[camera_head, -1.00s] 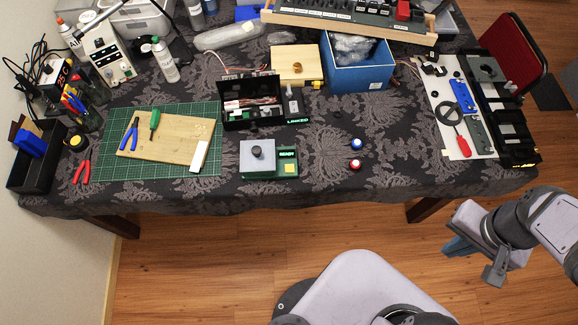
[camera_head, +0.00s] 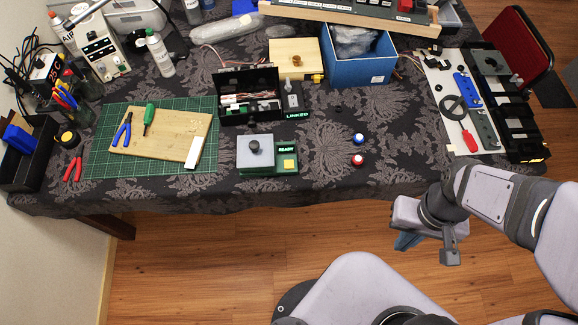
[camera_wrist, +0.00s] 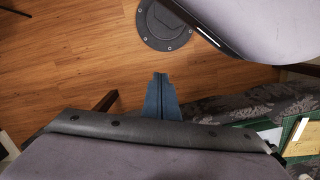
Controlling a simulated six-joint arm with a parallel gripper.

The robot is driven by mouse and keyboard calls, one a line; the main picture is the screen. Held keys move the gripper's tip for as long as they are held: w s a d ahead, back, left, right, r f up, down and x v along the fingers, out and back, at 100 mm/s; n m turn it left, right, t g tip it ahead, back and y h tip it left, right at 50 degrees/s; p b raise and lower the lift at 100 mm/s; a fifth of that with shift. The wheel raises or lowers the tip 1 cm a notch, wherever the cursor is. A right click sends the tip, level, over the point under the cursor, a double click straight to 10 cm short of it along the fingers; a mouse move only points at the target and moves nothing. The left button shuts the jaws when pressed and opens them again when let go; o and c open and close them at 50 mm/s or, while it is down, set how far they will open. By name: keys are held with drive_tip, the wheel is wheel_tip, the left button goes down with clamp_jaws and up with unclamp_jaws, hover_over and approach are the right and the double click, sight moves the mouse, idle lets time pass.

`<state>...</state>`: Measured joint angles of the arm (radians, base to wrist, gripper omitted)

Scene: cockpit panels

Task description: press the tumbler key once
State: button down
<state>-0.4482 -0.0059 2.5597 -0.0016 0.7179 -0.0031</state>
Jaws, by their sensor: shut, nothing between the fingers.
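I cannot tell for sure which part is the tumbler key. A green box (camera_head: 262,170) near the table's front edge carries a grey plate (camera_head: 243,152) with a black knob (camera_head: 254,147), a lit READY label and a yellow square (camera_head: 288,163). Behind it a dark unit marked LINKED (camera_head: 296,115) has a small upright part on top. My gripper (camera_head: 408,240) is shut and empty, its blue fingers over the floor in front of the table, right of the green box. Its fingers also show in the wrist view (camera_wrist: 162,92), apart from everything.
Red (camera_head: 357,160) and blue (camera_head: 358,138) round caps lie right of the green box. An open black case (camera_head: 235,118) stands behind it, a blue box (camera_head: 362,72) farther back. A cutting mat (camera_head: 100,165) with a wooden board lies left. Bare cloth lies between the caps and white panel (camera_head: 440,100).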

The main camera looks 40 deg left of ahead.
drive_tip(key=s+a+f+n+t+h+b, duration=0.15)
drive_tip(key=s+a+f+n+b, duration=0.3)
drive_tip(key=a+f+n, duration=0.6)
drive_tip(key=s+a+f+n+t+h+b, duration=0.1)
drive_tip(key=s+a+f+n+t+b, duration=0.45)
drive_tip(key=a, duration=0.85)
drive_tip(key=w+a+r, duration=0.1)
drive_tip(key=w+a, duration=0.2)
drive_tip(key=w+a+r+n+y, duration=0.1)
drive_tip(key=w+a, duration=0.1)
drive_tip(key=a, duration=0.2)
drive_tip(key=w+a+r+n+y, duration=0.1)
drive_tip(key=w+a, duration=0.2)
drive_tip(key=a, duration=0.1)
drive_tip(key=shift+w+r, duration=0.3)
drive_tip(key=shift+r, duration=0.1)
drive_tip(key=w+a+r+n+t, duration=0.1)
drive_tip(key=w+r+n+t, duration=0.1)
drive_tip(key=w+r, duration=0.3)
drive_tip(key=shift+a+r+t, duration=0.25)
drive_tip(key=shift+r+t, duration=0.35)
drive_tip(key=shift+r, duration=0.25)
drive_tip(key=shift+s+f, duration=0.1)
drive_tip(key=shift+f, duration=0.05)
